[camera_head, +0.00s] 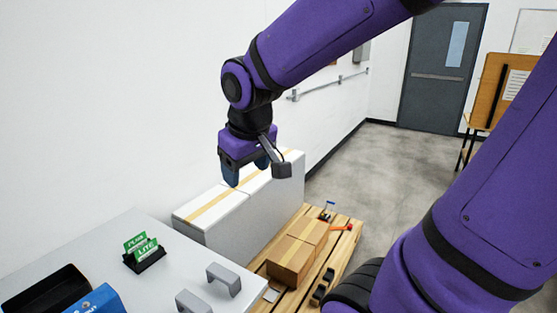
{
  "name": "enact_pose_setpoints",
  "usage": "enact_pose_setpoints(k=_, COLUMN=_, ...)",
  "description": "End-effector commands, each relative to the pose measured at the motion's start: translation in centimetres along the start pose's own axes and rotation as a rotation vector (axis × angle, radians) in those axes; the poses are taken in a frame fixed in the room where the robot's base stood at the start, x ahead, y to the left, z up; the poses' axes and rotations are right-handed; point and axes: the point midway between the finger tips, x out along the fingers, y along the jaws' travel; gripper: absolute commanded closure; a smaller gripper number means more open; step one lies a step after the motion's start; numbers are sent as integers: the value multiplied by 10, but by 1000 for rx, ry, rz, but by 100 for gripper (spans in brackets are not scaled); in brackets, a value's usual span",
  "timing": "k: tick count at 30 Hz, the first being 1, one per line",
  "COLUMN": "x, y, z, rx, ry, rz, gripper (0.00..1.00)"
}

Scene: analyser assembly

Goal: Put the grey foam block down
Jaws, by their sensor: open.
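My gripper (246,171) hangs fingers-down in front of the white wall, in line with the top of the white boxes. I cannot single out the grey foam block for sure. Two grey, arch-shaped pieces, one farther back (225,279) and one nearer (191,301), are on the light grey surface (150,225) at lower left. A small flat grey piece (272,294) lies on the wooden pallet (345,235). None of these is touched by my gripper.
White taped boxes (212,225) stand along the wall below my gripper. Brown cartons (290,258) and an orange-red item (341,227) are on the pallet. A green card holder (143,252), black tray (45,291) and blue box (97,301) occupy the surface. Open floor lies beyond.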

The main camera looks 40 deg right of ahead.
Motion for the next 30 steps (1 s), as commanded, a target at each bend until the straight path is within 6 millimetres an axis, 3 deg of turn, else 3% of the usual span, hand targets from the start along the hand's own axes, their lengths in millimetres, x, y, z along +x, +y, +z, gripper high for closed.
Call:
enact_pose_setpoints(k=6, x=-49, y=-2, z=40, rx=49, ry=85, rz=-41, gripper=33)
enact_pose_setpoints(k=12, x=-73, y=-4, z=69, rx=75, ry=134, rz=-83, gripper=33)
enact_pose_setpoints(k=18, x=-80, y=-5, z=79, rx=82, ry=149, rz=-99, gripper=33)
enact_pose_setpoints(k=30, x=-80, y=-5, z=79, rx=82, ry=149, rz=-99, gripper=33)
